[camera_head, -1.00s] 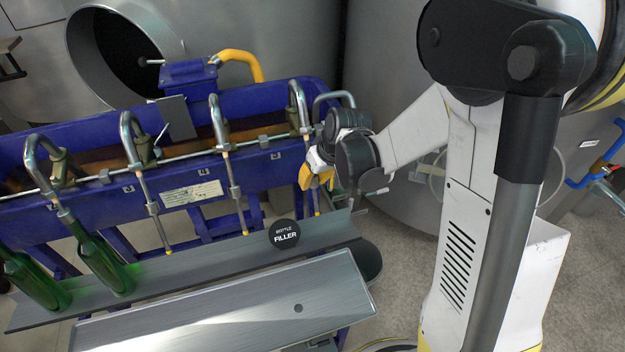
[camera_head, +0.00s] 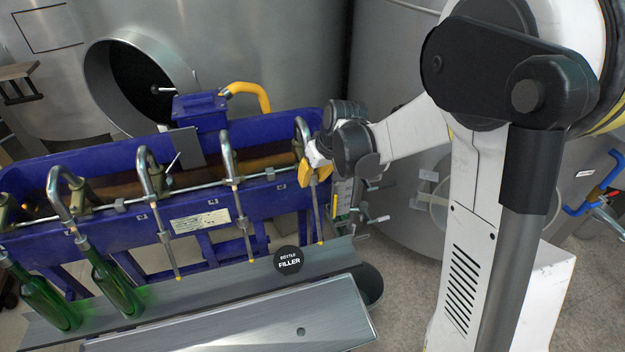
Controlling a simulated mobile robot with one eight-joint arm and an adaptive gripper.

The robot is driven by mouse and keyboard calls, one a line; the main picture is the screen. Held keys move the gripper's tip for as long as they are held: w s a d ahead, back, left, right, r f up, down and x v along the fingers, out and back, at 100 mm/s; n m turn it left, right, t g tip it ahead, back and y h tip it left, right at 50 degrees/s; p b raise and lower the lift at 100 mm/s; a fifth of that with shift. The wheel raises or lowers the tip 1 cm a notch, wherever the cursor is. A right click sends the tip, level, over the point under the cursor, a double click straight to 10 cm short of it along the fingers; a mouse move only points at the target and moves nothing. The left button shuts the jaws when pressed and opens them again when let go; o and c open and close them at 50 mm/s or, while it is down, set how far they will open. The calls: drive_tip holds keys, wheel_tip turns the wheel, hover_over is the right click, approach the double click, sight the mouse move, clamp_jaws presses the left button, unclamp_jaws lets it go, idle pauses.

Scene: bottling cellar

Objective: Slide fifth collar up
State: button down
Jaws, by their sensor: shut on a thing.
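The blue bottle filler (camera_head: 110,227) carries a row of bent metal spouts with thin straight tubes. The rightmost visible spout (camera_head: 303,128) has its tube (camera_head: 318,222) hanging free above the tray. My gripper (camera_head: 315,173), with yellow fingertips, is shut around the upper part of this tube, just below the spout's bend. The fingers hide what they hold; no collar shows on the bare tube below them. The fourth tube's collar (camera_head: 242,222) and the third tube's collar (camera_head: 163,236) sit midway down their tubes.
Two green bottles (camera_head: 118,288) (camera_head: 48,303) stand tilted under the left spouts. A steel tray (camera_head: 215,272) with a round "Bottle filler" sign (camera_head: 288,261) runs below the tubes. A steel tank (camera_head: 130,75) stands behind. Small valve handles (camera_head: 374,218) sit close right of my gripper.

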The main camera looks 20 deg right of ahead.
drive_tip(key=c, duration=1.1)
unclamp_jaws()
drive_tip(key=shift+w, duration=0.15)
drive_tip(key=shift+r, duration=0.1)
drive_tip(key=v, duration=1.2)
drive_tip(key=s+f+t+b, duration=0.1)
drive_tip(key=s, duration=0.5)
drive_tip(key=s+a+f+m+t+h+b, duration=0.1)
drive_tip(key=s+b, duration=0.1)
drive_tip(key=s, duration=0.5)
drive_tip(key=s+f+m+t+b, duration=0.1)
drive_tip(key=s, duration=0.6)
drive_tip(key=shift+a+f+h, duration=0.1)
drive_tip(key=shift+a+h, duration=0.3)
